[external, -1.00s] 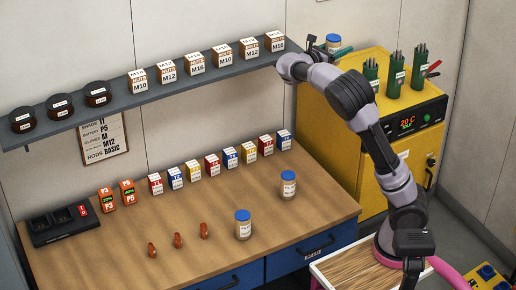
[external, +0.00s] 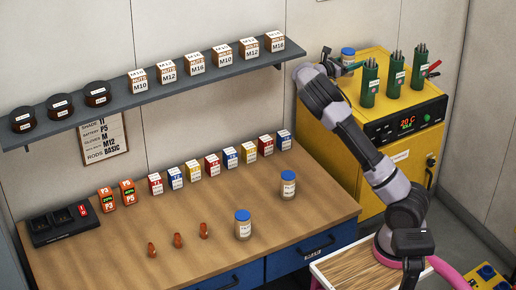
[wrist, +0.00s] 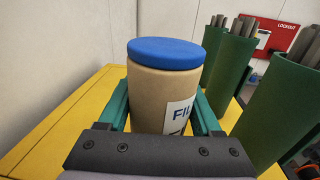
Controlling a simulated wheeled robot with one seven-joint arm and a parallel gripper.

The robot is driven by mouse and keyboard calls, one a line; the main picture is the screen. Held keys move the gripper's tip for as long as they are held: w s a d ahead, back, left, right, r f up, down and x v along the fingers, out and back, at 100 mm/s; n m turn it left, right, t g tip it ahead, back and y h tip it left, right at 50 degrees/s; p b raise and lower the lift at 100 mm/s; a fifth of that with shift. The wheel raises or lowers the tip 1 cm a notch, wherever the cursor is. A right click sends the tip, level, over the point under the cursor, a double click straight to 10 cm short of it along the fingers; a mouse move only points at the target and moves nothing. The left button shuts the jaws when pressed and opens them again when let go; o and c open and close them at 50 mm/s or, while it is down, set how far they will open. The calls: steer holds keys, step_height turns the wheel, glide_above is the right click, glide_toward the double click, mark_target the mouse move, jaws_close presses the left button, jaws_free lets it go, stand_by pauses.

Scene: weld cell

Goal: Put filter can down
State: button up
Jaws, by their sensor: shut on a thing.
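The filter can (wrist: 158,88) is a tan cylinder with a blue lid and a white label reading "FIL". It is upright between the teal fingers of my gripper (wrist: 160,112), which is shut on it. In the external view the can (external: 348,55) shows at the back left of the yellow cabinet's top (external: 362,72), with my gripper (external: 346,67) around it. The can's base is hidden by the gripper in the wrist view, so I cannot tell whether it touches the cabinet top.
Green rod holders (external: 370,85) stand on the cabinet to the can's right, close by in the wrist view (wrist: 228,70). The wall is behind. Two similar blue-lidded cans (external: 288,186) (external: 243,226) stand on the wooden bench (external: 200,258). A shelf (external: 170,92) with boxes is at left.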

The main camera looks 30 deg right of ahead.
steer(key=shift+f, duration=3.2)
steer(key=shift+f, duration=0.2)
steer(key=o, duration=1.4)
steer(key=shift+r, duration=0.25)
steer(key=a, duration=0.8)
steer(key=s+a, duration=0.1)
steer(key=a, duration=0.3)
